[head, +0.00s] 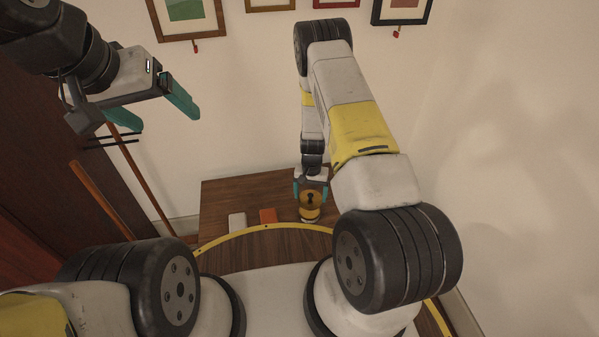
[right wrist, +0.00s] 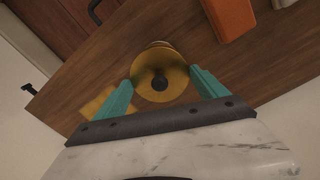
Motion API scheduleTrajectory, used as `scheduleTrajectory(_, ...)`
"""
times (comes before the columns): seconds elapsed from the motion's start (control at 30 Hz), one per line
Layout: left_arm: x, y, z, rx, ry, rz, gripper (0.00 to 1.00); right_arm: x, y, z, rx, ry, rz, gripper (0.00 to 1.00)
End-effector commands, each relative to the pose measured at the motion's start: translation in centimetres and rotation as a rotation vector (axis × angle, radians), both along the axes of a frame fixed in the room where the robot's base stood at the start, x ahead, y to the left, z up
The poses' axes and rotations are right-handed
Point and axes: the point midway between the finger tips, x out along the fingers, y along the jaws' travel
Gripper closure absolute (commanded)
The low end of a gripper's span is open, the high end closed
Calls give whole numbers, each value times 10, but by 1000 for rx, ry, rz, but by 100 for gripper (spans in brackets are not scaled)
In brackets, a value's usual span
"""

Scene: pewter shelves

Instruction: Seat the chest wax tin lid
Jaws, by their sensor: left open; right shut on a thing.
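The lid is a round, brass-yellow disc (right wrist: 160,96) with a black knob, seen from above in the right wrist view. In the head view the lid (head: 310,208) shows at the end of my right arm. My right gripper (right wrist: 161,78) is shut on the lid, one teal finger on each side. A pale rounded edge (right wrist: 160,44) shows just behind the lid, probably the tin; most of it is hidden, and I cannot tell whether lid and tin touch. My left gripper (head: 161,108) is open and empty, high at the upper left, far from the chest.
The wooden chest top (head: 222,200) carries a pale block (head: 237,220) and an orange block (head: 268,215) left of the lid. A flat yellow patch (right wrist: 100,106) shows on the wood in the right wrist view. Framed pictures hang on the wall behind. Dark wooden furniture stands at the left.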

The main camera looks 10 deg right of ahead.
Motion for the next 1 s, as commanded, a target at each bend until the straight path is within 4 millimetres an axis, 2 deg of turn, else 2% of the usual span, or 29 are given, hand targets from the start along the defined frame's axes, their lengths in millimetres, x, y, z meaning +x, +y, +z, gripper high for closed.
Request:
scheduleTrajectory(0.5,0,0,0,0,0,0,17,-1,0,-48,0,0,-1,64)
scheduleTrajectory(0.7,0,0,0,0,0,0,17,0,0,-55,1,-1,-1,64)
scheduleTrajectory(1.0,0,0,0,0,0,0,17,0,1,-56,1,-1,-1,64)
